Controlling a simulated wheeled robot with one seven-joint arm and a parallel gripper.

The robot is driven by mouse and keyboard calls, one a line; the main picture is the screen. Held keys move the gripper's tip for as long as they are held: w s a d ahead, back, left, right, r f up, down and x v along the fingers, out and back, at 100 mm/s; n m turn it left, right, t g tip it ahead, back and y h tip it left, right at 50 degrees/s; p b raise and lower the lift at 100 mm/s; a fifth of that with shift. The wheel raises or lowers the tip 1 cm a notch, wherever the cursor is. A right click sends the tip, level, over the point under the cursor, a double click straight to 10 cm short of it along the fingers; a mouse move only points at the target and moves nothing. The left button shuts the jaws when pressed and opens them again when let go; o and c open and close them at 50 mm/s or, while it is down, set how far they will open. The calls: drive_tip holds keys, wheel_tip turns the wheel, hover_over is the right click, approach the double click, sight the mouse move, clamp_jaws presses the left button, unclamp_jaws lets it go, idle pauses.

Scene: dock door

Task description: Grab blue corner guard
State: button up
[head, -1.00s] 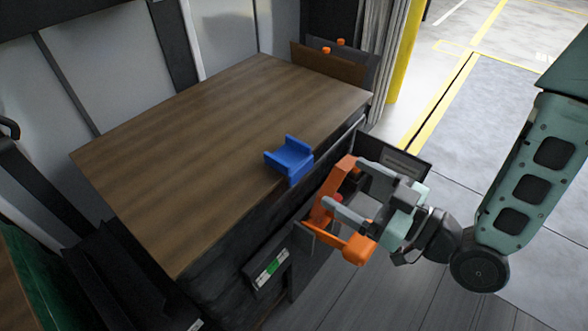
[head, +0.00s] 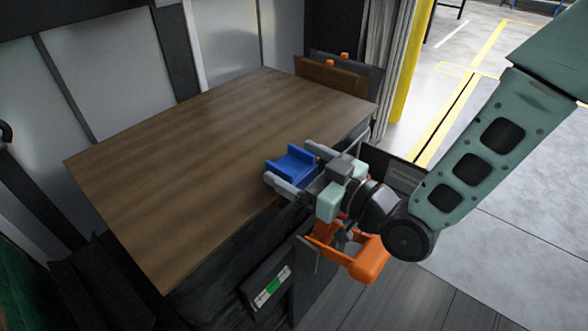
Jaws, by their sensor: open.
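The blue corner guard (head: 292,161) sits on the near right edge of the wooden tabletop (head: 190,150) in the head view. My gripper (head: 289,167) is open, with its two grey fingers on either side of the guard. One finger lies on the near left side of the guard and the other on the far right side. I cannot tell whether the fingers touch it. The guard's right end is partly hidden by my gripper.
An orange tool-like object (head: 350,258) hangs at the side below the tabletop, under my gripper. Brown and dark panels (head: 331,75) with orange knobs stand at the far right end. A yellow post (head: 411,60) rises behind. The left tabletop is clear.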

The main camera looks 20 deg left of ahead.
drive_tip(key=shift+x, duration=0.85)
drive_tip(key=c, duration=1.1)
